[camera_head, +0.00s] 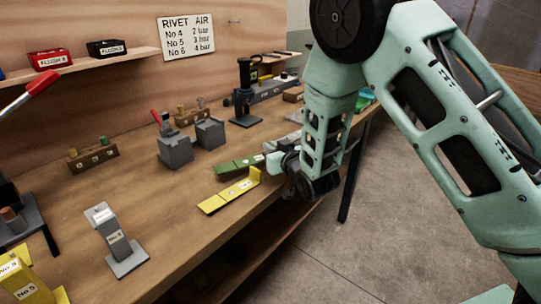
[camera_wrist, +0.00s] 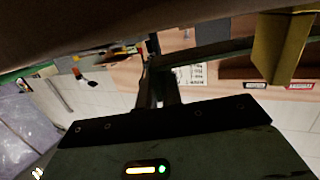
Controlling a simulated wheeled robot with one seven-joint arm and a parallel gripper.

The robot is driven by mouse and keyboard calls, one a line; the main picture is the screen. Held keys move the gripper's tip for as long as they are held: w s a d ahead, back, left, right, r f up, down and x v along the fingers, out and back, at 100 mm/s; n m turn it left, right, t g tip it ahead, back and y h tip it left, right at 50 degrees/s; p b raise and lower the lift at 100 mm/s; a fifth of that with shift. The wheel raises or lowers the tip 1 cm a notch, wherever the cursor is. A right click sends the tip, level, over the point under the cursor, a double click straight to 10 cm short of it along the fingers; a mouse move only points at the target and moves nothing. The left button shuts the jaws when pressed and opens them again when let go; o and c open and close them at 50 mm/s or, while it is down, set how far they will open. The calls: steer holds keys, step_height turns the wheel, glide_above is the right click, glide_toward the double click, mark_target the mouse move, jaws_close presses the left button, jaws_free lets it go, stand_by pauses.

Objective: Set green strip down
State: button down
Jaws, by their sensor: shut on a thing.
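The green strip (camera_head: 240,164) lies low along the bench top in the head view, behind the yellow strip. Its right end meets my gripper (camera_head: 278,162), which is shut on it near the bench's front edge. Whether the strip's underside touches the bench cannot be told. In the wrist view my gripper's dark fingers (camera_wrist: 160,88) reach up to a dark greenish bar (camera_wrist: 215,50), which seems to be the strip. The fingertips are partly hidden in the head view.
The yellow strip (camera_head: 229,193) with an upturned end lies just in front of the green one. Grey blocks (camera_head: 175,151) stand behind to the left, and a grey stand (camera_head: 122,245) is nearer. A black tool stand (camera_head: 245,100) is farther back. Bare bench lies left of the strips.

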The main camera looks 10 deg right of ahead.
steer(key=shift+f, duration=1.1)
steer(key=shift+f, duration=0.1)
steer(key=c, duration=1.6)
jaws_free()
steer(key=shift+o, duration=0.2)
